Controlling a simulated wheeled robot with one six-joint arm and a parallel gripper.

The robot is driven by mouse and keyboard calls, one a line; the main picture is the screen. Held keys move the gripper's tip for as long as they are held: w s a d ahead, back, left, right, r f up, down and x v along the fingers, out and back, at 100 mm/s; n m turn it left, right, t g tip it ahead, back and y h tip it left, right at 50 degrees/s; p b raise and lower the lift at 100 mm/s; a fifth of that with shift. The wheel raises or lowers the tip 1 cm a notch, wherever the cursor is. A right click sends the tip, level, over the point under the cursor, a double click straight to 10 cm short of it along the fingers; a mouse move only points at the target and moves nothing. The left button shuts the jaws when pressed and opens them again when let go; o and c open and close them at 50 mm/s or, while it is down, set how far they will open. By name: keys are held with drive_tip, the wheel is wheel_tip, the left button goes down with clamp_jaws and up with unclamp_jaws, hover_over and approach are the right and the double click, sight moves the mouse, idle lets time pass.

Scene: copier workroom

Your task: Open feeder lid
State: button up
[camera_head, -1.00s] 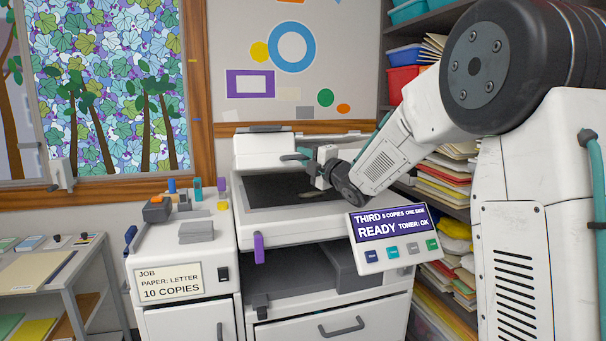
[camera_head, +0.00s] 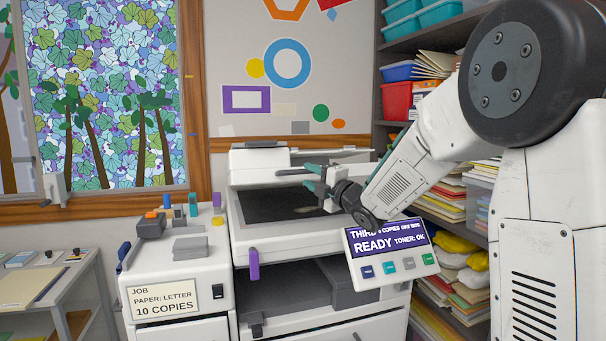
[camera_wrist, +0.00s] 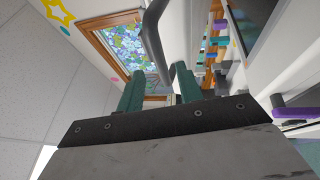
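The white copier's feeder (camera_head: 258,160) with a grey top stands at the back of the machine, behind the dark glass (camera_head: 275,207). My gripper (camera_head: 311,179) is over the right part of the glass, with its teal fingers apart and pointing left toward the feeder. In the wrist view my gripper (camera_wrist: 158,88) is open, and a dark grey curved bar handle (camera_wrist: 154,38) runs through the gap between the fingertips. I cannot tell whether either finger touches the bar. My wrist hides the right end of the glass.
The display panel (camera_head: 390,250) juts out at front right, close under my wrist. A side cabinet (camera_head: 180,275) with small items stands left. A shelf (camera_head: 430,30) of bins and papers is at right. A purple lever (camera_head: 252,264) hangs at the front.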

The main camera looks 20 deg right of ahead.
drive_tip(key=v, duration=0.3)
idle(0.5)
